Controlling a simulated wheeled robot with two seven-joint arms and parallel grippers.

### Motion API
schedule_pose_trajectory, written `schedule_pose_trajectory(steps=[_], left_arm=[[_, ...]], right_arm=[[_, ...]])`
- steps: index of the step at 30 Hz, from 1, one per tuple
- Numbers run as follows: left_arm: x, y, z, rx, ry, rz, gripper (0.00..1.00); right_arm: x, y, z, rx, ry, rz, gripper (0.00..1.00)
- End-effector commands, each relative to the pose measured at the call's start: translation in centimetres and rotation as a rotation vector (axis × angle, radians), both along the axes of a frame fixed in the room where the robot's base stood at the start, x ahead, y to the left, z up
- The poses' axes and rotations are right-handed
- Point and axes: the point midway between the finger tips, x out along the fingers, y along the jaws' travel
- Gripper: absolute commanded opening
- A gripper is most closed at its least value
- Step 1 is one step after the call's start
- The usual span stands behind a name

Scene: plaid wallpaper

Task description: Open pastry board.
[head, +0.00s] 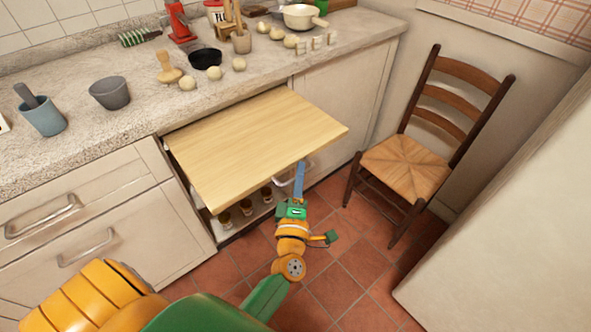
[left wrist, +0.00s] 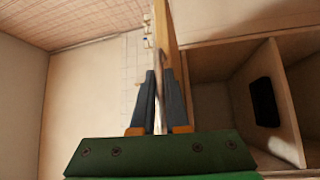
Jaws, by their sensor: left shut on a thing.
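The pastry board (head: 255,140) is a pale wooden slab. The exact contact is partly hidden by the fingers. My right gripper is not in view.
Under the board is an open cabinet space with several small jars (head: 245,205). The countertop (head: 130,120) holds cups, dough balls and a pan. A wooden chair (head: 405,165) stands to the right. Tiled floor (head: 340,260) lies clear between.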

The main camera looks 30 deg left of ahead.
Motion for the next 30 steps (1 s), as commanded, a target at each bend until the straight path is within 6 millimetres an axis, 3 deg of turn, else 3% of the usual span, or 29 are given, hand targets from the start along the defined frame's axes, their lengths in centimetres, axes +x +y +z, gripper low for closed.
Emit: schedule_pose_trajectory(steps=[12, 13, 16, 25, 30], left_arm=[[0.0, -0.2, 0.2, 0.0, -0.004, -0.001, 0.0], [0.0, -0.2, 0.2, 0.0, -0.004, -0.001, 0.15], [0.0, -0.2, 0.1, -0.001, -0.003, -0.001, 0.42], [-0.2, -0.3, 0.0, -0.001, -0.001, 0.0, 0.42], [-3.1, -1.4, -0.7, -0.002, 0.003, -0.001, 0.42]], right_arm=[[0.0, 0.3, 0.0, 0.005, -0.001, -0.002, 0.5], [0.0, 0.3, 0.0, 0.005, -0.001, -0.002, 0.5], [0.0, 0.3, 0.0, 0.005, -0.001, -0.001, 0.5], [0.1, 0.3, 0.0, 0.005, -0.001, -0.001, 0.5], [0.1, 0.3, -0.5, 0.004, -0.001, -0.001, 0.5]])
